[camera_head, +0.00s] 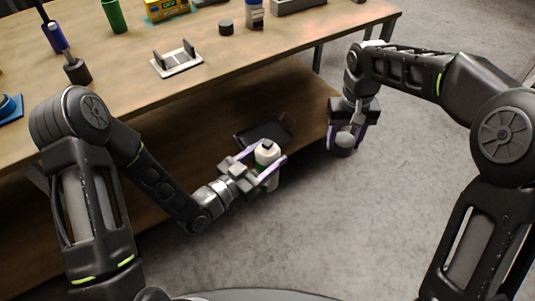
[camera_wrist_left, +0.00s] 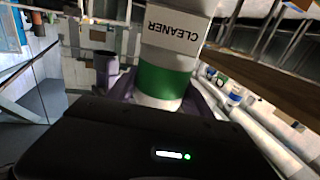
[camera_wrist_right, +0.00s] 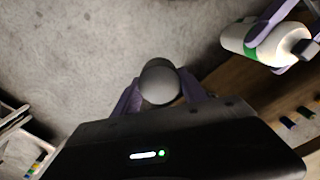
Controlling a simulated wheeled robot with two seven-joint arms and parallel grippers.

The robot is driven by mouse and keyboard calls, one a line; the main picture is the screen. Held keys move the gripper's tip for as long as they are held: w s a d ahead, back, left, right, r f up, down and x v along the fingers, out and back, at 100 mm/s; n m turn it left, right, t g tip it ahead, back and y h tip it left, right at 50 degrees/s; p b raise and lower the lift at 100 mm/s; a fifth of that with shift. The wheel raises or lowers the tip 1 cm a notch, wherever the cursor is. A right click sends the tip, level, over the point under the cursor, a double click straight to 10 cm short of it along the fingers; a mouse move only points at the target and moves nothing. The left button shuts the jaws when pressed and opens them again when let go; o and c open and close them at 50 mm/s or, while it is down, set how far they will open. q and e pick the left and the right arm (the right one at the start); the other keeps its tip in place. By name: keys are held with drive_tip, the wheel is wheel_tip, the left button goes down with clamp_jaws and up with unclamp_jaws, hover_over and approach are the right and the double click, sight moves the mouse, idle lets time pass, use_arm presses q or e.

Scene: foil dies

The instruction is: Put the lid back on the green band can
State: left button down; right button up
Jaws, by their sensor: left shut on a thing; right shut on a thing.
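The green band can (camera_head: 267,154) is white with a dark nub on its top. My left gripper (camera_head: 265,160) is shut around it beyond the front of the bench. Its CLEANER label and green band (camera_wrist_left: 162,82) show in the left wrist view. In the right wrist view the can (camera_wrist_right: 235,38) is at the upper right, with its dark nub pointing right. My right gripper (camera_head: 347,128) is shut on a grey rounded lid (camera_head: 343,142), to the right of the can and apart from it. The lid (camera_wrist_right: 159,82) also shows between the fingers in the right wrist view.
A black tray (camera_head: 249,135) lies below, behind the can. Open floor lies at the right.

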drive_tip(key=n, duration=0.2)
approach(267, 141)
drive_tip(key=w+d+f, duration=0.3)
drive_tip(key=d+f, duration=0.4)
drive_tip(key=a+r, duration=0.1)
drive_tip(key=a, duration=0.1)
drive_tip(key=s+a+r, duration=0.1)
drive_tip(key=a, duration=0.1)
drive_tip(key=s+a+r, duration=0.1)
drive_tip(key=a, duration=0.1)
drive_tip(key=shift+a+r, duration=0.25)
drive_tip(key=shift+a, duration=0.15)
drive_tip(key=shift+s+a+r, duration=0.15)
drive_tip(key=shift+s+r, duration=0.2)
drive_tip(key=shift+r, duration=0.45)
drive_tip(key=shift+s, duration=0.15)
drive_tip(key=shift+f, duration=0.1)
drive_tip(key=shift+f, duration=2)
drive_tip(key=shift+f, duration=0.85)
